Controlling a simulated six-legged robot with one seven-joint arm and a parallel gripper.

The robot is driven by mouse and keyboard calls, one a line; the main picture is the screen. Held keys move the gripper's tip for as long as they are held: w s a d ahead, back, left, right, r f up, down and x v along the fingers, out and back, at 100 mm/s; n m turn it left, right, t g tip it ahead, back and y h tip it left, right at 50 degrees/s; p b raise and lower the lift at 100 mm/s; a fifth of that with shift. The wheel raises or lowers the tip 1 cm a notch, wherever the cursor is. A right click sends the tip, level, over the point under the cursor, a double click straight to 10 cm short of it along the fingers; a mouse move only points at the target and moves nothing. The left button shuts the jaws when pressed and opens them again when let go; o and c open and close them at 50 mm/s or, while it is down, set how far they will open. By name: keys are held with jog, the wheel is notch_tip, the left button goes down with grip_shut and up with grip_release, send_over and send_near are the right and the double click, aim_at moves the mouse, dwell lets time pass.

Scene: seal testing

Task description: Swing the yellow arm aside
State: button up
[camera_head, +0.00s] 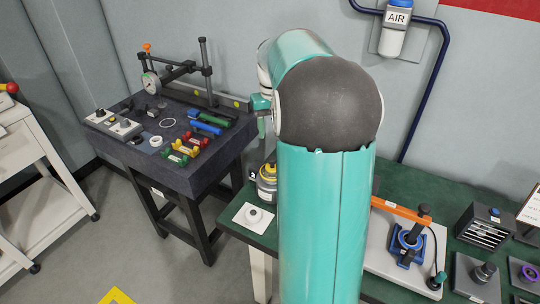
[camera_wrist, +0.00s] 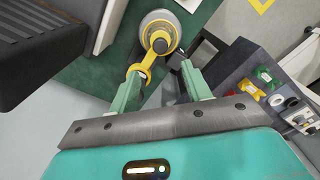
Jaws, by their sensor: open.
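The yellow arm (camera_wrist: 147,62) shows in the wrist view. It reaches from a round grey device with a yellow rim (camera_wrist: 159,30) down to the tip of my left finger. My gripper (camera_wrist: 161,74) is open, its two green fingers on either side of the gap just below the device. The yellow arm's near end overlaps the left fingertip in the picture; I cannot tell whether they touch. In the head view the yellow-and-grey device (camera_head: 266,186) stands at the left end of the green bench, partly hidden by my teal arm.
A dark granite table (camera_head: 165,175) with coloured tools and a gauge stand is to the left. A white card with a round part (camera_head: 253,216) lies beside the device. On the right are an orange-armed fixture (camera_head: 405,240) and a dark slotted block (camera_head: 484,226).

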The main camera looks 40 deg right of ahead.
aim_at(272, 158)
notch_tip(272, 158, down, 10)
jog(key=shift+f, duration=0.1)
jog(key=shift+c, duration=0.2)
grip_shut()
